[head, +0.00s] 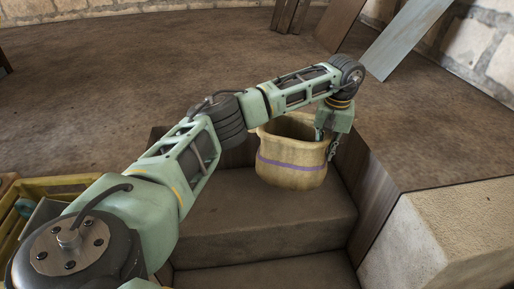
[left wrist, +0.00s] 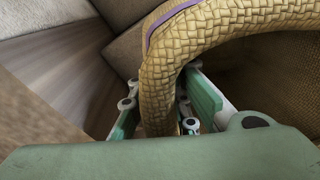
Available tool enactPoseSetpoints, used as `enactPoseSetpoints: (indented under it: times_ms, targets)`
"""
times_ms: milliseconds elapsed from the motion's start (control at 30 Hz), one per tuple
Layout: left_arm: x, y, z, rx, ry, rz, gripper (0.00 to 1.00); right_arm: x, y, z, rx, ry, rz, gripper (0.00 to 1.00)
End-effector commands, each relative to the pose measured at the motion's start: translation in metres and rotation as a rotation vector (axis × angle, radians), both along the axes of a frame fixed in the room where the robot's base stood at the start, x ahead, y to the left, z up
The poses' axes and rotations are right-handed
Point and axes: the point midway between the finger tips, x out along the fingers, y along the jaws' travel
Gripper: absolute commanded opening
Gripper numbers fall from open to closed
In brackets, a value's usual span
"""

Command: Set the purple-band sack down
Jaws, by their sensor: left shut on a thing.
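The purple-band sack (head: 291,165) is a tan woven, open-topped sack with a purple stripe round its side. In the head view it is upright over the brown steps, near their right side wall. I cannot tell whether its bottom touches the step. My left gripper (head: 331,146) is shut on the right part of its rim. In the left wrist view the thick woven rim (left wrist: 160,85) of the sack runs between the green fingers of my left gripper (left wrist: 165,108). The inside of the sack looks empty where it shows. My right gripper is not in view.
Brown steps (head: 260,226) lie below the sack, with a dark wooden side wall (head: 372,198) and a pale stone block (head: 437,240) to the right. A yellow crate (head: 50,184) is at the left. Planks (head: 403,38) lean at the back. The brown floor (head: 150,65) behind is clear.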

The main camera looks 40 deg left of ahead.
Motion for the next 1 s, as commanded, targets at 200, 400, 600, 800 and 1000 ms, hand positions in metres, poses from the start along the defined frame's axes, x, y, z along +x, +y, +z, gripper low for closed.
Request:
enactPoseSetpoints:
  times_ms: [200, 400, 600, 800, 1000]
  targets:
    - [0.010, 0.015, -0.022, 0.002, 0.012, 0.038, 0.00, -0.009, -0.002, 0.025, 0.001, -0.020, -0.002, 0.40]
    - [0.004, 0.031, -0.034, 0.004, 0.017, 0.049, 0.00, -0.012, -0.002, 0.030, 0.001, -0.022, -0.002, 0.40]
    - [-0.021, 0.068, -0.061, 0.005, 0.017, 0.051, 0.00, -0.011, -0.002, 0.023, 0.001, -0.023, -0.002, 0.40]
    - [-0.043, 0.102, -0.084, 0.006, 0.016, 0.050, 0.00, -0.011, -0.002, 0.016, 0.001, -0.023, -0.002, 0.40]
    - [-0.052, 0.115, -0.094, 0.003, 0.014, 0.046, 0.00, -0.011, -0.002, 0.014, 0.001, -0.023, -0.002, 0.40]
